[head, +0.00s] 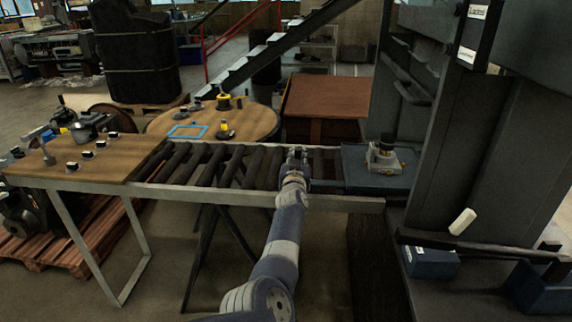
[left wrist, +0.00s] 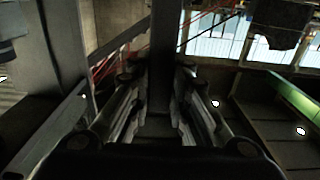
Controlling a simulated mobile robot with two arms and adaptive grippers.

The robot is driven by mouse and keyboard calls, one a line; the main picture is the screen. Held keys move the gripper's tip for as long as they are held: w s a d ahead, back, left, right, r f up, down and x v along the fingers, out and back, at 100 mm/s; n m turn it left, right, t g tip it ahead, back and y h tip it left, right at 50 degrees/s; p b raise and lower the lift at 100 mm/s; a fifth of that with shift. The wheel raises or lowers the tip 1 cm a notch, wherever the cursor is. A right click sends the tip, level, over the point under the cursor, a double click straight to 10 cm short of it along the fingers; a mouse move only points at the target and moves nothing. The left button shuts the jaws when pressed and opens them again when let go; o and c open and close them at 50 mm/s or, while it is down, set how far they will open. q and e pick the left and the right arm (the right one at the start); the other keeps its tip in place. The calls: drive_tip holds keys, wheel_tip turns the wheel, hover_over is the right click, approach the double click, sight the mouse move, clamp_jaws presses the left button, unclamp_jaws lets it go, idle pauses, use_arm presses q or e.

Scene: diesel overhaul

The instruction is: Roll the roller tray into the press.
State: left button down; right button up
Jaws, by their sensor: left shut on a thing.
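The roller tray (head: 355,181) is a flat blue-grey plate at the right end of the roller conveyor (head: 232,168), beside and partly between the uprights of the press (head: 472,150). A grey metal part with a dark top (head: 384,157) stands upright on it. My left gripper (head: 296,156) is over the rollers, just left of the tray. In the left wrist view its two fingers (left wrist: 158,100) are closed about a dark bar (left wrist: 163,50), which looks like the tray's handle. The exact contact is hard to see. My right gripper is not in view.
A wooden bench top (head: 90,160) with small parts and tools joins the conveyor's left end. A round wooden table (head: 250,122) and a brown cabinet (head: 325,98) stand behind.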

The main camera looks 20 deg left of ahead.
use_arm(q)
drive_tip(key=shift+w+d, duration=0.15)
drive_tip(key=shift+d, duration=0.55)
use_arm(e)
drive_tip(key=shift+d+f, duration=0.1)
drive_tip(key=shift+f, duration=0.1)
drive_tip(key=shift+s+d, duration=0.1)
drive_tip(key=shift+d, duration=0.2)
use_arm(q)
drive_tip(key=c, duration=1.7)
unclamp_jaws()
drive_tip(key=shift+o, duration=1.1)
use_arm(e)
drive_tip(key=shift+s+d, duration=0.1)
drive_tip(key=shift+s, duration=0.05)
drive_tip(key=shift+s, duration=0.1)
